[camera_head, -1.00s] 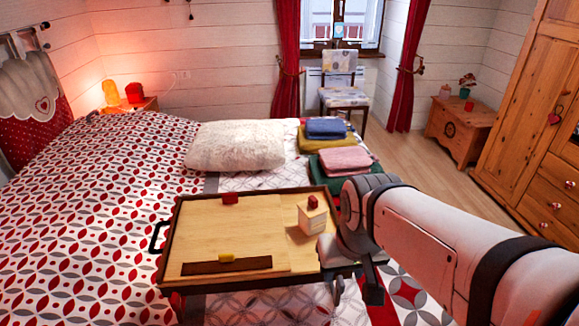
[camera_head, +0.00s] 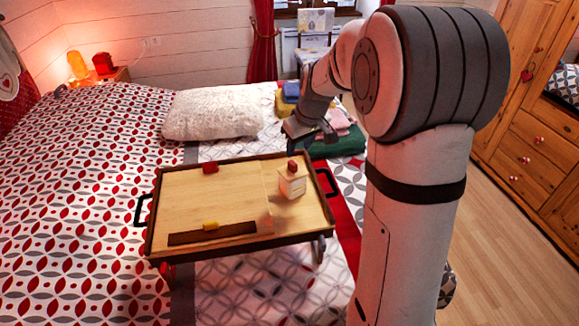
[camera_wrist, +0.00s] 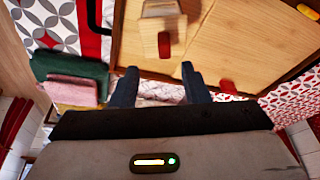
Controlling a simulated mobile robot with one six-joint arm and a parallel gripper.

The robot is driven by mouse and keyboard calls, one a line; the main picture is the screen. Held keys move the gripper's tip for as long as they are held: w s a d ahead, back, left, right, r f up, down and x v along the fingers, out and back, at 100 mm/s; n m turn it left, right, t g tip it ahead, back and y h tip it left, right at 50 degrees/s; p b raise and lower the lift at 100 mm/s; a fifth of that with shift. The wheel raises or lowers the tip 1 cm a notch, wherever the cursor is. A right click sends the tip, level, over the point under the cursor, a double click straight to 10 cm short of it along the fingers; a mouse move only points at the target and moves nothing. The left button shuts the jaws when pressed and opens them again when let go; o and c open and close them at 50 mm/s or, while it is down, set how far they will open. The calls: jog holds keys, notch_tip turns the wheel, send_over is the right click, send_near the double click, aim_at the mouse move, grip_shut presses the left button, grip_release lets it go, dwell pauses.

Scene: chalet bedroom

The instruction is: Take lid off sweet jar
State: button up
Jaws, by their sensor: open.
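The sweet jar (camera_head: 291,187) is a small pale box-like jar standing upright at the right side of the wooden tray (camera_head: 190,196) on the bed. Its pale lid (camera_head: 291,170) with a red knob (camera_head: 292,164) sits on top. In the wrist view the jar (camera_wrist: 163,14) is at the top centre, and its red knob (camera_wrist: 164,45) points toward my fingers. My gripper (camera_head: 312,130) is above the far right side of the tray, beyond the jar. In the wrist view my gripper (camera_wrist: 160,85) is open and empty, its fingers apart from the knob.
A red block (camera_head: 210,168) lies at the tray's far edge. A yellow piece (camera_head: 210,226) rests on a dark strip (camera_head: 190,236) near the front edge. Folded towels (camera_head: 340,142) and a white pillow (camera_head: 213,115) lie beyond the tray. Black handles (camera_head: 326,184) stick out at the tray's sides.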

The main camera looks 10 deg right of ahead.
aim_at(293, 163)
jog(key=x, duration=0.6)
jog(key=shift+s+a+f+p, duration=0.2)
jog(key=shift+a+f+p, duration=0.1)
jog(key=shift+p, duration=0.1)
grip_shut()
